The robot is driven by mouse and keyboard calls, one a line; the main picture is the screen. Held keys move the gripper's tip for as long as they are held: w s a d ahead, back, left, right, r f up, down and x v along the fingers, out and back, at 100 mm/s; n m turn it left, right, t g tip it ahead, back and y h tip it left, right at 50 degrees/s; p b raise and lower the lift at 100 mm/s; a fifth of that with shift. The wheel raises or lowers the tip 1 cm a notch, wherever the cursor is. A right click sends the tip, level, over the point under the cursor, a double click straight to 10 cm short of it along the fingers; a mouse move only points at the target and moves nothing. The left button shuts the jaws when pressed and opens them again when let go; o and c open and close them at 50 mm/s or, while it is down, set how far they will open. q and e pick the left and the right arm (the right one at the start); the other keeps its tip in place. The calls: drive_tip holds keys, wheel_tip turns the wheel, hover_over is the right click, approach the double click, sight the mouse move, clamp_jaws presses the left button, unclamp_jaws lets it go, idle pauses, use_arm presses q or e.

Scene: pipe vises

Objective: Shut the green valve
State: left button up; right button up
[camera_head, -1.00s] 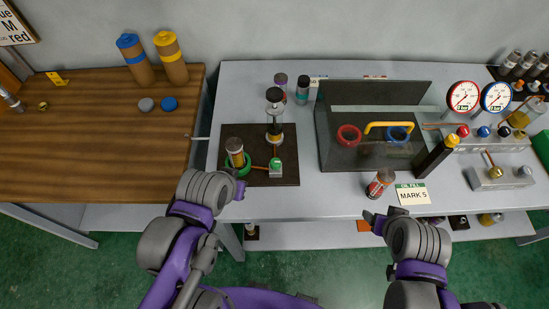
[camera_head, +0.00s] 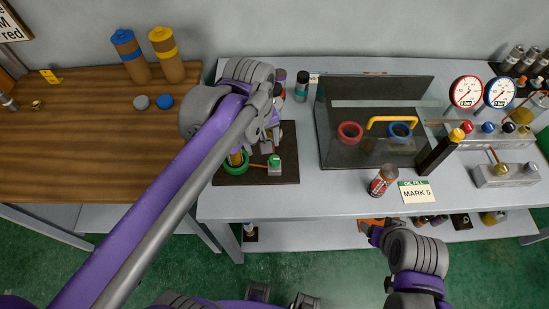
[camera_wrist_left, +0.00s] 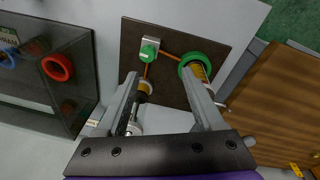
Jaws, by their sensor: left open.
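The green knob (camera_head: 274,160) sits on a small metal block with a thin copper pipe, on a dark board (camera_head: 287,179). The green knob also shows in the left wrist view (camera_wrist_left: 150,48), top centre. A green ring (camera_head: 236,166) lies left of it around a yellow-brown cylinder; the ring shows in the wrist view (camera_wrist_left: 197,60). My left gripper (camera_wrist_left: 160,74) is open over the board, fingers apart, with the knob beyond the fingertips.
A glass column with a yellow band (camera_wrist_left: 151,88) stands near the left gripper's fingers. A dark transparent case (camera_head: 365,150) with red and blue rings stands to the right. A small jar (camera_head: 382,180) and a MARK 5 card (camera_head: 416,192) lie near the front edge.

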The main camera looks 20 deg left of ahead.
sight(275, 159)
use_arm(q)
drive_tip(key=w+f+n, duration=0.1)
drive_tip(key=f, duration=0.2)
drive_tip(key=w+d+f+n+g+b, duration=0.1)
drive_tip(key=f, duration=0.3)
drive_tip(key=w+d+f, duration=0.1)
drive_tip(key=f, duration=0.2)
drive_tip(key=shift+w+d+f+n+g, duration=0.1)
drive_tip(key=shift+w+f+n+g, duration=0.05)
drive_tip(key=shift+w+n+g, duration=0.2)
use_arm(e)
drive_tip(key=shift+s+f, duration=0.2)
drive_tip(key=shift+f, duration=0.4)
drive_tip(key=shift+s+f, duration=0.15)
drive_tip(key=shift+f, duration=0.4)
use_arm(q)
drive_tip(key=shift+s, duration=0.1)
clamp_jaws()
